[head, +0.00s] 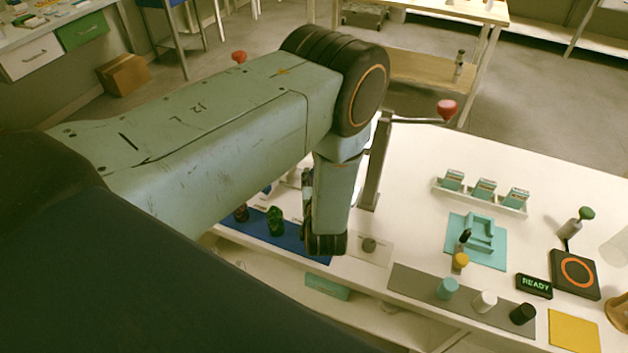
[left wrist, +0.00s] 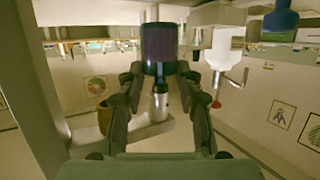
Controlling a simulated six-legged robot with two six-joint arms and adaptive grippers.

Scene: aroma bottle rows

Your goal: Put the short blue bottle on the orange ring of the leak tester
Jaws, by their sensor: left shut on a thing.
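My left gripper (head: 325,240) hangs over the right end of the blue mat (head: 310,251) in the head view. The left wrist view shows my left gripper (left wrist: 160,78) shut on a dark blue bottle (left wrist: 161,48) with a grey cap. In the head view the held bottle is hidden behind the gripper. The leak tester (head: 575,289) is a black square block at the table's right, with an orange ring (head: 564,272) on its top. The ring is bare and well apart from my left gripper. My right gripper is not in view.
Dark bottles (head: 275,221) stand on the blue mat by my left arm. A grey strip carries teal (head: 447,288), white (head: 485,301) and black (head: 522,314) caps. A READY display (head: 534,286) sits left of the tester, and a green-topped bottle (head: 575,226) stands behind it.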

